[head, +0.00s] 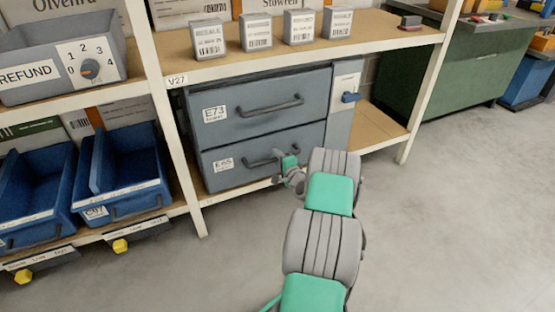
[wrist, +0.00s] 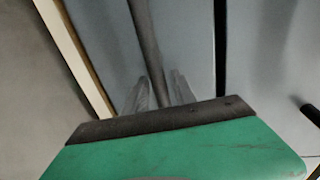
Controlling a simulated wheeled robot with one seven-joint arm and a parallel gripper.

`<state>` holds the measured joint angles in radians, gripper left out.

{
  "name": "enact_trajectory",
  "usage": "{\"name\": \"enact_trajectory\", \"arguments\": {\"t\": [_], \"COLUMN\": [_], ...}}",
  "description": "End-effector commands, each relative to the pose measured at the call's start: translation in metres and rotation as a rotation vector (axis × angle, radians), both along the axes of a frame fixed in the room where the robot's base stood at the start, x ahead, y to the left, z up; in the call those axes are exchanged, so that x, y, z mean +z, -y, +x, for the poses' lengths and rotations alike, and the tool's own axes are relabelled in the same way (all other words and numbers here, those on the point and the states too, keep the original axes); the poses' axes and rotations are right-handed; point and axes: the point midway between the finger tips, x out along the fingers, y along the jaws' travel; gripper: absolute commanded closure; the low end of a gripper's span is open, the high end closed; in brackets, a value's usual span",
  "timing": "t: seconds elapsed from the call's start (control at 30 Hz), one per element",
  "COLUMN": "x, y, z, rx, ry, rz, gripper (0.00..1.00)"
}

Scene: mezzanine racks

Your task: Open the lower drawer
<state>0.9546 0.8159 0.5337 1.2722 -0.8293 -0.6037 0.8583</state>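The grey lower drawer (head: 232,172), labelled E65, sits in the cabinet below the upper drawer (head: 240,110), labelled E73. Both drawer fronts look closed. The lower drawer's dark bar handle (head: 261,161) also shows in the wrist view (wrist: 146,40). My gripper (head: 279,161) is at the right part of this handle. In the wrist view my gripper's two fingers (wrist: 163,92) stand on either side of the bar, with small gaps visible, so it looks open around it. My gripper's body hides the near end of the bar there.
A side panel with a blue knob (head: 350,97) is right of the drawers. A pale rack post (head: 170,120) stands to their left, with blue bins (head: 125,185) beyond. Small boxes (head: 256,32) stand on the shelf above. The floor in front (head: 440,220) is clear.

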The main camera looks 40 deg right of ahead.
Motion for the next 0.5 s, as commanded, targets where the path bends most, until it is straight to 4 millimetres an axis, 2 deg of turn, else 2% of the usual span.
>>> {"name": "enact_trajectory", "arguments": {"t": [0.07, 0.37, 0.5], "x": [0.0000, -0.0001, -0.0001], "y": [-0.0003, -0.0003, -0.0004], "z": [0.0001, 0.0000, 0.0000], "rx": [0.000, 0.001, 0.001], "ry": [0.000, 0.000, 0.000], "rz": [0.000, -0.001, -0.001], "gripper": [0.75, 1.00, 1.00]}}
